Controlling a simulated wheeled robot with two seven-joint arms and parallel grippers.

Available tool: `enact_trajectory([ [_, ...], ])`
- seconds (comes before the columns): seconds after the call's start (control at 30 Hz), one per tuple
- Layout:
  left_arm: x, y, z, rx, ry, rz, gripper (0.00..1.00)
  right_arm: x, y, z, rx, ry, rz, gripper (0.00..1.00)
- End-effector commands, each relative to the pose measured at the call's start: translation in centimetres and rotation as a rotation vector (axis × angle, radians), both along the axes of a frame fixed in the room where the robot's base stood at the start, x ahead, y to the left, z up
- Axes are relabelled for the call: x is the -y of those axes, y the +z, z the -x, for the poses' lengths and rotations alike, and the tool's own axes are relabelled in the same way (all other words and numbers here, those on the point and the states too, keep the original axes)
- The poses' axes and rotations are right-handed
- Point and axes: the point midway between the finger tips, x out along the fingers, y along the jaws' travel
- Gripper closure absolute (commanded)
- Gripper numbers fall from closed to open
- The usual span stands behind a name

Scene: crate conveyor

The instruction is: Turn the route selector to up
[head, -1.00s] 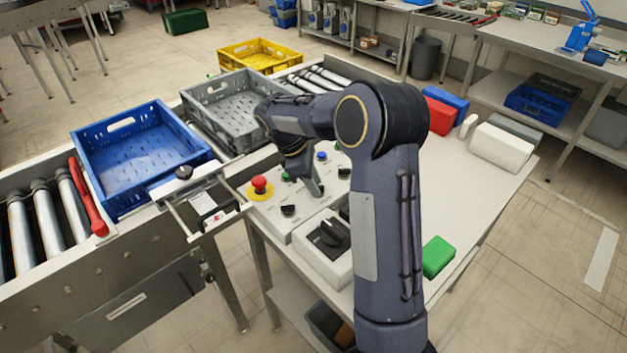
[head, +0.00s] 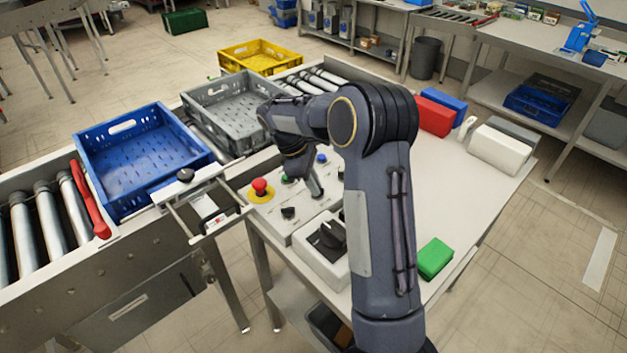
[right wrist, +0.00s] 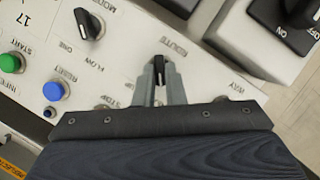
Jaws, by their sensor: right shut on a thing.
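The route selector (right wrist: 159,66) is a small black knob on the white control panel (right wrist: 125,55), beside the printed word ROUTE. My right gripper (right wrist: 160,82) is shut on it, with one grey finger on each side. In the right wrist view the knob's white mark points toward the top of the picture. In the head view my right gripper (head: 317,190) reaches down to the panel (head: 302,203), and my arm hides part of it. My left gripper is not in view.
Close by are another black knob (right wrist: 88,24), a blue button (right wrist: 53,91) and a green button (right wrist: 11,63). A green block (head: 435,258) lies on the table.

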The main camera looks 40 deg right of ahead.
Motion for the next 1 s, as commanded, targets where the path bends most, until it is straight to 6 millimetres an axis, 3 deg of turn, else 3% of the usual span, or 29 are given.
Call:
enact_trajectory([
  [0.4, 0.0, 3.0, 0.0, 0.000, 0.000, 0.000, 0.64, 0.4, 0.3, -0.2, -0.001, -0.383, 0.002, 1.00],
  [1.0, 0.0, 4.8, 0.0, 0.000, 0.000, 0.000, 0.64, 1.1, 0.2, -0.3, 0.002, -0.953, 0.001, 1.00],
])
